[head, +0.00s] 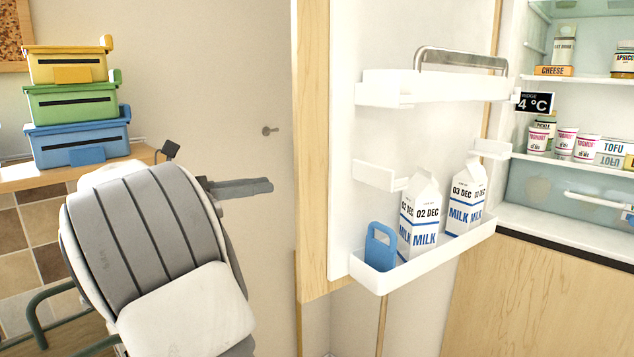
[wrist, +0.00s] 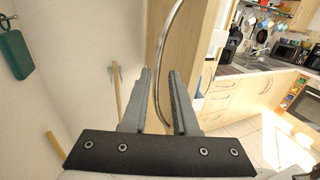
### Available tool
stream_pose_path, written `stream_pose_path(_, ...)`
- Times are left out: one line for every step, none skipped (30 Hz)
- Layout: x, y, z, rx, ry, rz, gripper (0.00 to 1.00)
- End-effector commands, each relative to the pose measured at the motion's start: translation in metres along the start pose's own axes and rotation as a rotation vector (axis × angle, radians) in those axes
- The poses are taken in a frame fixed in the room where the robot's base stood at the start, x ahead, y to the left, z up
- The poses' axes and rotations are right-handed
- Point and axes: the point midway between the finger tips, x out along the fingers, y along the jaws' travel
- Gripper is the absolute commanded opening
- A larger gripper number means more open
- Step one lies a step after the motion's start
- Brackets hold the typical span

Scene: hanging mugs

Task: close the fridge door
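The fridge door (head: 315,150) stands wide open in the head view, its pale wood edge toward me and its white inner side facing right. Its shelf bin (head: 430,262) holds two milk cartons (head: 465,200) and a blue item (head: 381,248). The fridge interior (head: 570,190) is exposed at the right. My gripper (head: 262,186) is left of the door's edge, apart from it in the picture. In the wrist view my gripper (wrist: 161,72) is open and empty, with a curved metal handle (wrist: 163,50) on the wood door panel (wrist: 202,30) beyond the fingers. Contact cannot be told.
Stacked yellow, green and blue boxes (head: 75,105) stand on a wooden counter at the left. A wall with a small knob (head: 270,131) is behind my gripper. The wrist view shows a kitchen counter (wrist: 262,62) at the right and a hanging green object (wrist: 15,55) at the left.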

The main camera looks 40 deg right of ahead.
Motion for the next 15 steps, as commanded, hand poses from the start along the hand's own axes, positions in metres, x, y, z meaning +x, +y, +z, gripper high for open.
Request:
stream_pose_path(0.013,-0.001,-0.001,0.001,0.001,-0.004,0.28)
stream_pose_path(0.020,-0.001,-0.002,0.001,0.001,-0.003,0.28)
stream_pose_path(0.029,-0.001,-0.002,0.001,0.002,-0.004,0.28)
stream_pose_path(0.035,-0.001,-0.002,0.001,0.002,-0.004,0.28)
stream_pose_path(0.042,-0.002,-0.002,0.001,0.002,-0.004,0.28)
stream_pose_path(0.051,-0.001,-0.002,0.001,0.002,-0.003,0.28)
stream_pose_path(0.058,-0.001,-0.002,0.001,0.001,-0.004,0.28)
stream_pose_path(0.064,-0.001,-0.002,0.001,0.002,-0.004,0.28)
stream_pose_path(0.072,-0.001,-0.002,0.001,0.003,-0.003,0.28)
stream_pose_path(0.078,-0.001,-0.002,0.001,0.002,-0.004,0.28)
stream_pose_path(0.084,-0.001,-0.002,0.001,0.003,-0.003,0.28)
stream_pose_path(0.091,-0.001,-0.002,0.001,0.002,-0.003,0.28)
stream_pose_path(0.096,-0.001,-0.002,0.001,0.002,-0.002,0.28)
stream_pose_path(0.101,-0.001,-0.002,0.001,0.002,-0.002,0.28)
stream_pose_path(0.106,-0.001,-0.001,0.001,0.002,-0.003,0.28)
